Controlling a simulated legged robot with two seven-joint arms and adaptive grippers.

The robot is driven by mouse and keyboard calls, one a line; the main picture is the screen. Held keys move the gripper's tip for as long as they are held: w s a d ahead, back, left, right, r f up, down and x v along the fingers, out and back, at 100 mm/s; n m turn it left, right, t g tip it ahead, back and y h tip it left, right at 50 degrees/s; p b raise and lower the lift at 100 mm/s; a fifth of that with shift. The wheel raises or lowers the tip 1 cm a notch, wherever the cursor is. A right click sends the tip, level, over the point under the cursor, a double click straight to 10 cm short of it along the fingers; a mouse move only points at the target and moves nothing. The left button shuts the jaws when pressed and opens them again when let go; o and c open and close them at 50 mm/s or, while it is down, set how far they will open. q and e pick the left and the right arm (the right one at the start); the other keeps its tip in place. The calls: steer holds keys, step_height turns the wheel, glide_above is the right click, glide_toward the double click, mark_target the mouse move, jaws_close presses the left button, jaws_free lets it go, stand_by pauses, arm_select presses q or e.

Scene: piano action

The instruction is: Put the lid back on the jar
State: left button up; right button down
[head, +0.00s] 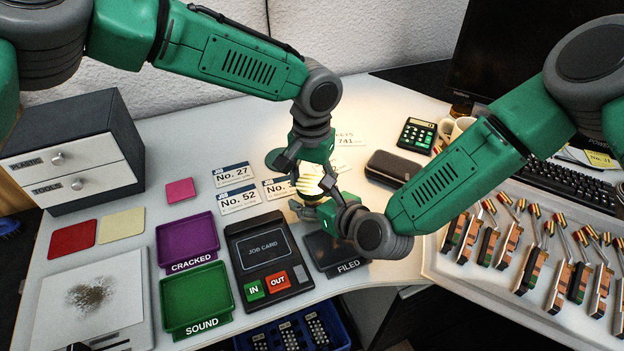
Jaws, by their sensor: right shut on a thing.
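The jar (310,182) shows as a pale yellow, ribbed body in the middle of the table, partly hidden by my grippers. My right gripper (322,194) is shut on the jar from its right side.
Number cards (238,200) lie left of the jar. A dark case (392,167) is to its right, and the FILED tray (335,250) and job card device (268,255) are in front. The CRACKED (187,240) and SOUND (196,300) trays stand left. Piano action parts (510,240) fill a right-hand tray.

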arm_select(q)
steer(key=m, duration=0.6)
steer(key=o, duration=1.3)
steer(key=shift+r, duration=2.25)
steer(key=shift+c, duration=0.5)
steer(key=shift+r+n, duration=0.7)
steer(key=shift+r, duration=1.05)
